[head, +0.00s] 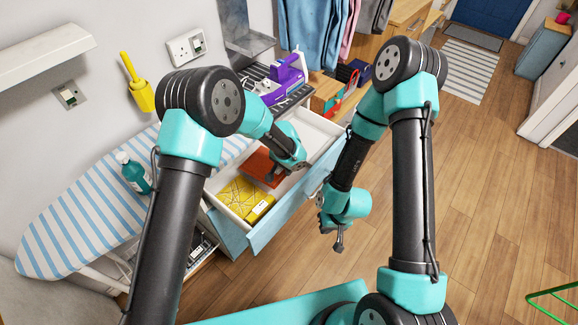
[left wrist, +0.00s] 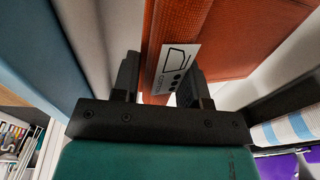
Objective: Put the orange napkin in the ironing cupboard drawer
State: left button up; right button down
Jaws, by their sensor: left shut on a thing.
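The orange napkin (head: 258,166) is in the open drawer (head: 265,232) of the ironing cupboard, beside a yellow patterned packet (head: 243,200). My left gripper (head: 284,172) reaches down into the drawer and is shut on the napkin. In the left wrist view the napkin (left wrist: 245,35) is a flat orange-brown fabric with a white printed tag, and its edge sits between the fingers of my left gripper (left wrist: 162,85). Whether the napkin touches the drawer floor is unclear. My right gripper (head: 338,238) hangs outside the drawer, over the wooden floor, and its fingers are too small to read.
The ironing board (head: 90,205) with a teal bottle (head: 133,172) stands on the left. A purple iron (head: 288,72) is behind the drawer. Red-handled items (head: 340,97) and hanging clothes (head: 312,30) are further back.

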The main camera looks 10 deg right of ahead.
pick_arm(q)
jog(key=shift+w+d+f, duration=0.75)
jog(key=shift+d+f, duration=0.25)
jog(key=shift+f, duration=0.35)
jog(key=o, duration=0.9)
jog(key=r, duration=0.4)
jog(key=s+r, duration=0.1)
jog(key=r, duration=0.7)
jog(key=shift+s+a+r, duration=0.2)
jog(key=shift+s+r, duration=0.1)
